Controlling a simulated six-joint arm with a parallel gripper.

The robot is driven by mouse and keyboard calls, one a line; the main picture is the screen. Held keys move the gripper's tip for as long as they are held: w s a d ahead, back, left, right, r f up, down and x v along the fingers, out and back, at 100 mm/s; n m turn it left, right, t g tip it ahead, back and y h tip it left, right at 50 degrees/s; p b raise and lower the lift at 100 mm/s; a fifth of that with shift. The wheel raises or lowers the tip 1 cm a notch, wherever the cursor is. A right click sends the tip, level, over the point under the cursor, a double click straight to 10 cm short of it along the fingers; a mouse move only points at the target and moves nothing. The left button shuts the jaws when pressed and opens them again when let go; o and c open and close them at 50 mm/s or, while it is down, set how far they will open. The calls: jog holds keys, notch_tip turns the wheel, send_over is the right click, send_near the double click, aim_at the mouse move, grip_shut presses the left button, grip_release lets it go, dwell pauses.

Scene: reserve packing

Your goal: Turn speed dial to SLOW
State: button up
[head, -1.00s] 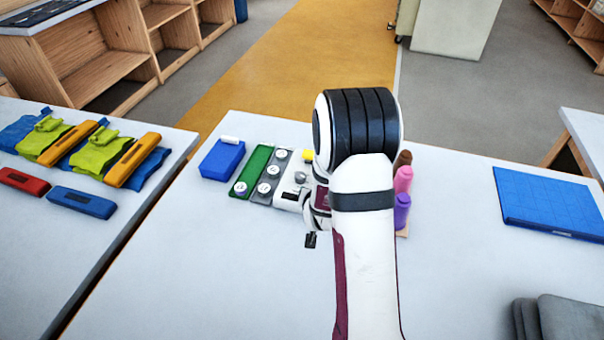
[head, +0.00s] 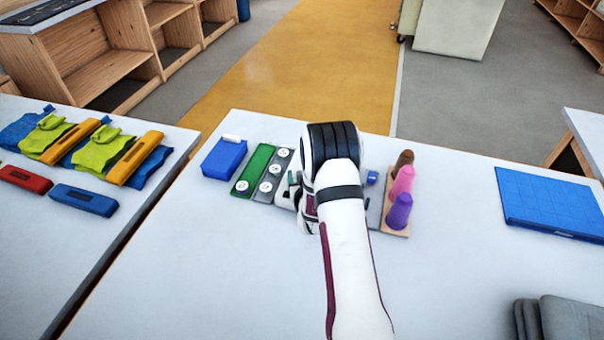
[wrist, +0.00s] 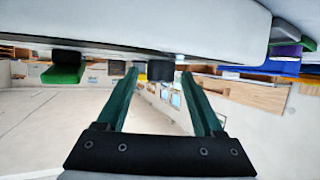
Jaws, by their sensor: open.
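In the wrist view my gripper (wrist: 160,76) is open, its two green fingers apart. A short dark round knob (wrist: 160,70) shows between the fingertips, against a pale surface; I cannot tell whether a finger touches it. It may be the speed dial, but no SLOW marking is legible.
Left of the white panel are a grey strip with round white buttons (head: 275,175), a green strip (head: 254,170) and a blue box (head: 222,160). To the right, a wooden board (head: 396,231) holds brown, pink and purple pegs.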

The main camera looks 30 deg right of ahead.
jog(key=shift+w+d+f, duration=0.2)
jog(key=shift+w, duration=0.2)
grip_shut()
jog(key=shift+d+n+y, duration=0.1)
jog(key=shift+n+y, duration=0.5)
jog(key=shift+n+t+y, duration=0.4)
jog(key=shift+n+y, duration=0.5)
jog(key=shift+y, duration=0.2)
grip_release()
jog(key=shift+s, duration=0.15)
